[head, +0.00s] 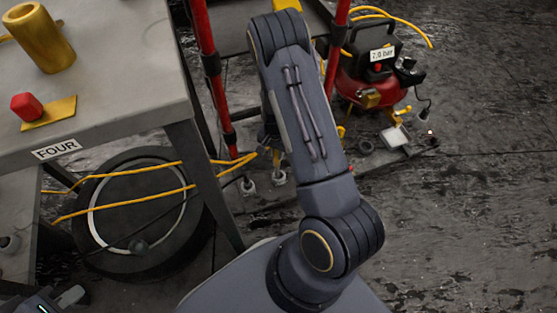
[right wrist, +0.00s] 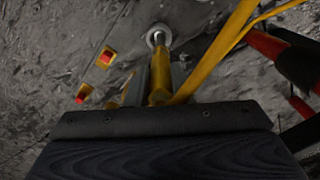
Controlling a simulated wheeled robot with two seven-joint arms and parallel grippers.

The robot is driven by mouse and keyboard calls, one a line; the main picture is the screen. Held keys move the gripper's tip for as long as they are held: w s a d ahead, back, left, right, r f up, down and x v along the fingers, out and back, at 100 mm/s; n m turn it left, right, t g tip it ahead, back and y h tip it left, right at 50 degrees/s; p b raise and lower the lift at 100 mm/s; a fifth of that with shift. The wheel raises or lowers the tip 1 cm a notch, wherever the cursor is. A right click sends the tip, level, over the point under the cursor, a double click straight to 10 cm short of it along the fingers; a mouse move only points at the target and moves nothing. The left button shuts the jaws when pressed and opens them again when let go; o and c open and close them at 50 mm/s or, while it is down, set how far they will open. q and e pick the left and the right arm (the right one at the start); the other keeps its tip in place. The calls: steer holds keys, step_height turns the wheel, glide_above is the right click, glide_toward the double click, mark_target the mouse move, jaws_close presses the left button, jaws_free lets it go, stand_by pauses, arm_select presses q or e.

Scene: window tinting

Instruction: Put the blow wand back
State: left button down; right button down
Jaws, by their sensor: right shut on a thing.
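The blow wand (right wrist: 160,88), a yellow tube, is between the fingers of my right gripper (right wrist: 160,75) in the right wrist view. That gripper is shut on it. A round metal piece (right wrist: 157,37) shows just beyond the wand; I cannot tell whether they touch. In the head view my right arm hides most of this gripper. Near it, a small yellow and metal piece (head: 279,177) shows low beside the red stand (head: 221,105). My left gripper (head: 66,299) is only partly in view at the bottom left; its jaw state is unclear.
A grey table (head: 120,105) labelled FOUR carries a yellow cylinder (head: 40,38) and a red block (head: 26,106). Below is a dark round reel (head: 130,215) with yellow hose. A red compressor (head: 360,90) stands at upper right. The floor at right is clear.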

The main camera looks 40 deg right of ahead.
mark_target(277, 163)
steer(key=f+b, duration=0.1)
steer(key=f, duration=0.1)
steer(key=d+f+b, duration=0.1)
steer(key=f, duration=0.1)
steer(key=shift+w+d+f, duration=0.1)
steer(key=shift+f, duration=0.15)
steer(key=shift+b, duration=0.3)
steer(key=c, duration=1.7)
jaws_free()
steer(key=shift+f, duration=0.15)
steer(key=o, duration=0.4)
steer(key=shift+o, duration=0.2)
